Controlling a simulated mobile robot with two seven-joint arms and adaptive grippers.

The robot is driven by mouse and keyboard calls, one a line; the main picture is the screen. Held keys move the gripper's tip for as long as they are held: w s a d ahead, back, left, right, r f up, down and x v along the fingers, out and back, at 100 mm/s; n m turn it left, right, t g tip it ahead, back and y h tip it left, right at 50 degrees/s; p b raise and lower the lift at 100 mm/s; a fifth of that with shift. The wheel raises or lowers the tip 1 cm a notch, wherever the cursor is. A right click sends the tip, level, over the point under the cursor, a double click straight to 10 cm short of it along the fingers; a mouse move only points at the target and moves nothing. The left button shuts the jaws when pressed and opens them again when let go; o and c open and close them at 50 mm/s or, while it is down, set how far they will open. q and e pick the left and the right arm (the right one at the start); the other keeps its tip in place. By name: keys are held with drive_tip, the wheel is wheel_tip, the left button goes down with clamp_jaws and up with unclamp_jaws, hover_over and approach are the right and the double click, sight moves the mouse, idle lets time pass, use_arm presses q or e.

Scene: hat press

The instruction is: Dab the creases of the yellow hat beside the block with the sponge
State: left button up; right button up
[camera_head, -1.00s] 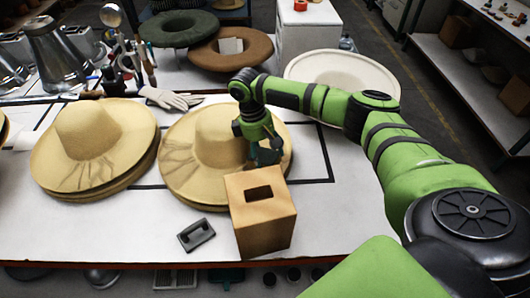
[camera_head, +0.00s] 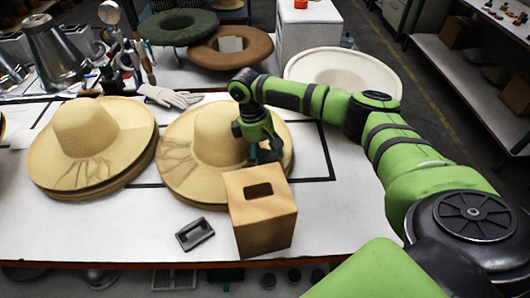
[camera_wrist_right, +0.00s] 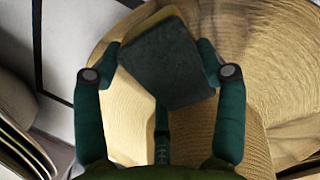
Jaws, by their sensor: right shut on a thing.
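The yellow hat (camera_head: 205,135), a wide-brimmed straw hat on top of a stack, lies directly behind the block (camera_head: 262,220), a tan box with a slot in its top. Creases show on its front-left brim. My right gripper (camera_head: 266,152) is low over the right side of this hat, close behind the block. In the right wrist view it is shut on the sponge (camera_wrist_right: 168,62), a dark slab with a yellowish edge, with the straw brim (camera_wrist_right: 245,45) behind it. Whether the sponge touches the brim I cannot tell. My left gripper is out of view.
Another creased straw hat stack (camera_head: 88,140) stands to the left. White gloves (camera_head: 168,97), a green hat (camera_head: 178,27), a brown hat (camera_head: 230,45) and a cream hat (camera_head: 342,72) lie behind. The right part of the table is clear.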

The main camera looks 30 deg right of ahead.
drive_tip(key=shift+f, duration=0.65)
idle(0.3)
drive_tip(key=shift+p, duration=0.3)
idle(2.1)
drive_tip(key=p+v, duration=0.4)
drive_tip(key=s+p+v, duration=0.1)
drive_tip(key=p+v, duration=0.1)
drive_tip(key=p, duration=0.1)
drive_tip(key=shift+d+r, duration=0.25)
drive_tip(key=shift+d, duration=0.1)
wheel_tip(320, 180, up, 2)
drive_tip(key=shift+s+r+p, duration=0.1)
drive_tip(key=shift+r+p, duration=0.05)
drive_tip(key=shift+p, duration=0.8)
drive_tip(key=shift+r, duration=0.55)
drive_tip(key=shift+s+d+v, duration=0.1)
drive_tip(key=shift+s+v, duration=0.05)
drive_tip(key=shift+v, duration=0.55)
drive_tip(key=shift+s+d+v, duration=0.1)
drive_tip(key=shift+s+v, duration=0.05)
drive_tip(key=shift+v, duration=0.55)
drive_tip(key=shift+s+d+v, duration=0.1)
drive_tip(key=shift+s+v, duration=0.05)
drive_tip(key=shift+v, duration=0.55)
